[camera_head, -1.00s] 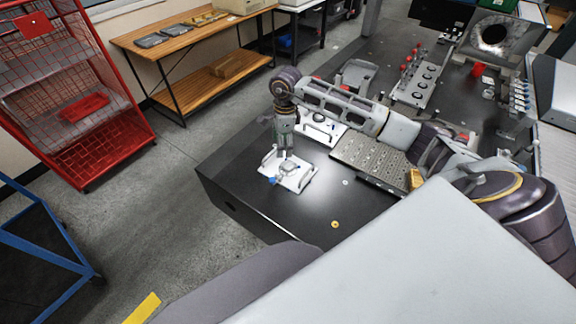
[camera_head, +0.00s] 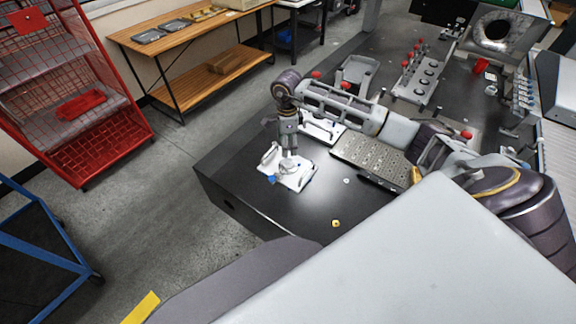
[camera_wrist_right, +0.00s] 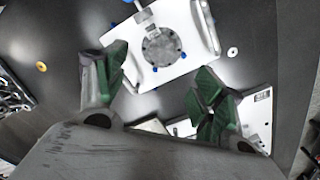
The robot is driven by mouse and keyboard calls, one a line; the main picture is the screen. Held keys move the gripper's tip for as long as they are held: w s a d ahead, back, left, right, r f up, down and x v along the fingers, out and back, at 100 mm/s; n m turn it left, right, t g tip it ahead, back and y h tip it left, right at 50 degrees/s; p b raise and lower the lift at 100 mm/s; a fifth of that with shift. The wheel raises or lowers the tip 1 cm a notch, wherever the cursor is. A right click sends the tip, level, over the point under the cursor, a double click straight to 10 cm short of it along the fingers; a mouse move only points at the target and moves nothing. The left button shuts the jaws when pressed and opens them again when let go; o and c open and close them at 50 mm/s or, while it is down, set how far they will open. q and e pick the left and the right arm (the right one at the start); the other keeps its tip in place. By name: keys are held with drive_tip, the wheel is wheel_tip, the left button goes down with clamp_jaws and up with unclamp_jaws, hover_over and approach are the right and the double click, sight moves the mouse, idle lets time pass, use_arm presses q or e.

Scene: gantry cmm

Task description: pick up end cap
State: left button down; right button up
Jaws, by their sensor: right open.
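The end cap looks to be the round grey disc (camera_wrist_right: 162,46) in the right wrist view. It lies on a white fixture plate (camera_wrist_right: 181,68) with raised side handles and blue pins. The plate also shows in the head view (camera_head: 299,178) near the dark table's left end. My right gripper (camera_head: 288,158) points down over the plate in the head view and hides most of the disc there. In the right wrist view its green-padded fingers (camera_wrist_right: 162,66) are spread and empty, with the disc ahead between them. I do not see my left gripper.
A perforated metal tray (camera_head: 372,158) lies right of the plate, and a second white fixture (camera_head: 320,130) stands behind it. A small yellow ring (camera_head: 336,223) lies on the bare front tabletop (camera_head: 290,222). Red-knobbed fixtures (camera_head: 418,78) stand farther back.

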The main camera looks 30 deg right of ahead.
hover_over(288, 162)
drive_tip(key=f, duration=0.4)
drive_tip(key=shift+s+a+f, duration=0.25)
drive_tip(key=shift+a+f, duration=0.05)
drive_tip(key=shift+f, duration=0.8)
drive_tip(key=f, duration=0.4)
drive_tip(key=shift+w+d+p, duration=0.1)
drive_tip(key=shift+d+p, duration=0.1)
drive_tip(key=shift+p, duration=0.15)
drive_tip(key=shift+f, duration=0.3)
use_arm(q)
drive_tip(key=shift+w+d+r, duration=0.35)
drive_tip(key=shift+w+r, duration=0.05)
drive_tip(key=shift+w, duration=0.2)
drive_tip(key=shift+s, duration=0.1)
drive_tip(key=shift+s, duration=0.8)
use_arm(e)
drive_tip(key=c, duration=1.2)
